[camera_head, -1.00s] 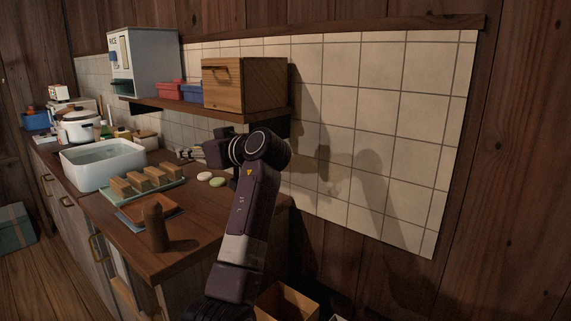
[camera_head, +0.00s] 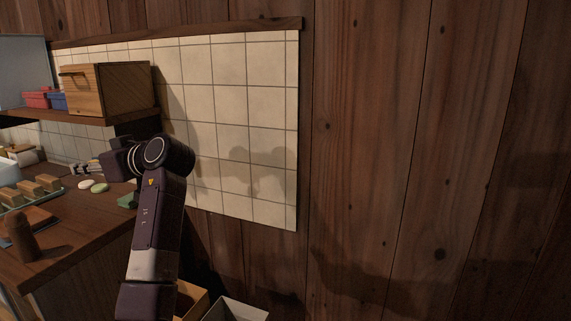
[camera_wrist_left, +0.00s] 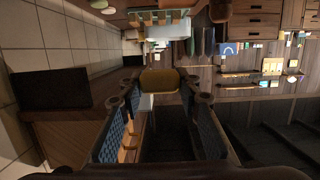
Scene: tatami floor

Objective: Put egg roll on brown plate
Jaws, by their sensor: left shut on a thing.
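My left gripper (camera_head: 88,168) is above the right part of the counter, pointing along it, near a white and a green round piece. In the left wrist view, which is upside down, its fingers (camera_wrist_left: 160,85) are closed on a yellow-brown piece, the egg roll (camera_wrist_left: 160,78), held clear of the counter. The egg roll is too small to make out in the head view. The brown square plate (camera_head: 38,217) lies on the counter at the left edge, behind a dark brown cup. My right gripper is not in view.
A tray of brown blocks (camera_head: 40,187) is beyond the plate. A brown cup (camera_head: 19,237) stands at the counter's front. A shelf with a wooden box (camera_head: 108,90) overhangs the counter. Open boxes (camera_head: 236,309) stand on the floor. The tiled wall is close on the right.

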